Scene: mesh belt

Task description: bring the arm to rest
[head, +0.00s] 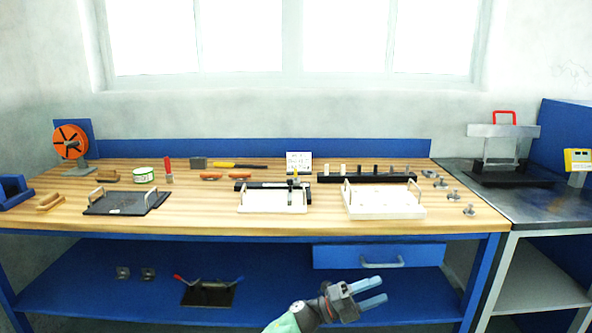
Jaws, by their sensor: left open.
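My left gripper (378,291) shows at the bottom of the head view, right of centre. Its arm comes in from the bottom edge. Its two blue-grey fingers point to the right and are apart, with nothing between them. In the picture it lies below the wooden bench top and in front of the blue lower shelf (70,290), clear of the things on the bench. My right gripper is not in view.
The wooden bench (180,218) carries a dark tray (112,203), two white trays (270,205) (385,205), a black peg rack (365,178) and hand tools. A blue drawer (335,256) hangs under it. A dark metal table (540,203) with a press (503,140) adjoins on the right.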

